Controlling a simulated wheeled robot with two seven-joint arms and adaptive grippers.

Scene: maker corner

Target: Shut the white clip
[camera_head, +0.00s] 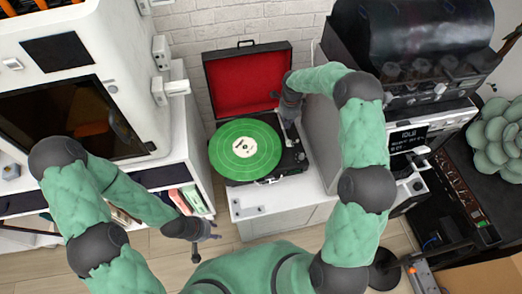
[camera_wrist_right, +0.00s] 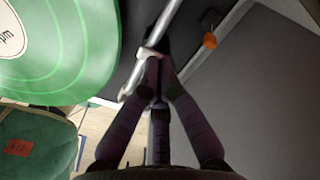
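The white clip (camera_wrist_right: 148,53) shows in the right wrist view beside the silver tonearm (camera_wrist_right: 160,28) of the record player. It is small, and I cannot tell whether it is open or shut. My right gripper (camera_wrist_right: 158,66) has its fingertips drawn together right at the clip, covering part of it; no object shows between them. In the head view my right gripper (camera_head: 288,112) is over the right side of the player, and the clip is hidden or too small there.
The player carries a green record (camera_head: 245,150) and has a raised red-lined lid (camera_head: 240,85). It stands on a white cabinet (camera_head: 262,208). A coffee machine (camera_head: 415,115) stands at the right, a 3D printer (camera_head: 65,95) at the left. The floor between is clear.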

